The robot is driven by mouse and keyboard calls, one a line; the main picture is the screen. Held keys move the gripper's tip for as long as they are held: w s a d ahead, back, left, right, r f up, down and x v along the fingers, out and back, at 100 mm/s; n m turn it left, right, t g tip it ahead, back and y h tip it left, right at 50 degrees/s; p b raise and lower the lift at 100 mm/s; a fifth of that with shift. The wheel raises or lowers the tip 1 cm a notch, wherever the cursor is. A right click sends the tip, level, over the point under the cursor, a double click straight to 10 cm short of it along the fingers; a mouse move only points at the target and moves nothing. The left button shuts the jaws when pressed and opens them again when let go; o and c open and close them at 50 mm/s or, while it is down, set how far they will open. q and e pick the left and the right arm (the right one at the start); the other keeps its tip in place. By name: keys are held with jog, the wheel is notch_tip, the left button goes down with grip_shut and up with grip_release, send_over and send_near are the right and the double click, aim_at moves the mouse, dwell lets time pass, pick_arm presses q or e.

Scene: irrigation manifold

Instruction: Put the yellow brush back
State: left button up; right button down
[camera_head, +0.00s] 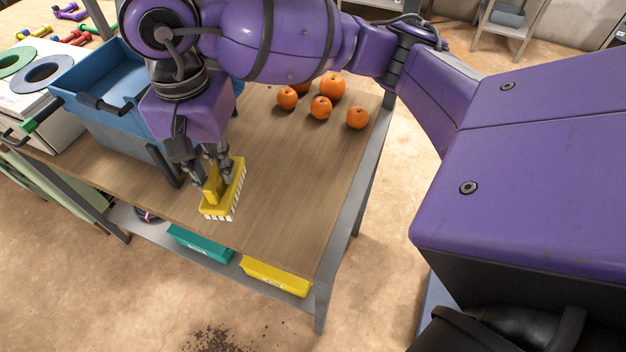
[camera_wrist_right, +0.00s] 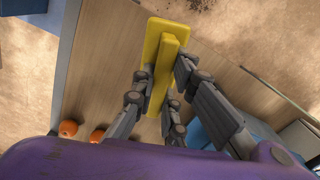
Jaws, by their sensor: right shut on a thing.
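The yellow brush (camera_head: 236,184) has a long flat back, a raised ridge handle and pale bristles pointing down. My right gripper (camera_head: 209,177) is shut on its handle from above, over the table's near part. I cannot tell whether the bristles touch the table top. In the right wrist view the yellow brush (camera_wrist_right: 153,41) lies between the fingers of my right gripper (camera_wrist_right: 161,82), its bristles hidden behind the back. My left gripper is not in view.
A blue bin (camera_head: 90,82) with dark handles stands left of the brush on the wooden table (camera_head: 290,175). Several oranges (camera_head: 321,107) lie at the back right. A teal box (camera_head: 200,244) and a yellow box (camera_head: 275,276) sit on the lower shelf. The table right of the brush is clear.

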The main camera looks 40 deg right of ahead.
jog(key=a+m, duration=0.1)
jog(key=m, duration=0.1)
jog(key=a+r+m, duration=0.1)
jog(key=shift+w+a+b, duration=0.25)
jog(key=shift+a+b, duration=0.05)
jog(key=shift+b, duration=0.05)
jog(key=shift+d+f, duration=0.1)
jog(key=shift+d, duration=0.15)
pick_arm(q)
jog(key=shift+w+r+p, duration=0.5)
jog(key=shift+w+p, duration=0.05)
jog(key=shift+p, duration=0.3)
pick_arm(e)
jog(key=shift+s+d+f, duration=0.15)
jog(key=shift+d+f, duration=1.95)
jog(key=shift+d, duration=0.15)
jog(key=shift+s+d+f, duration=0.15)
jog(key=shift+d+f, duration=2)
jog(key=shift+d, duration=0.1)
jog(key=shift+s+d+f, duration=0.15)
jog(key=shift+d+f, duration=1.95)
jog(key=shift+d, duration=0.15)
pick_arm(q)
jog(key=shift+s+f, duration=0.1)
pick_arm(e)
jog(key=shift+f, duration=0.1)
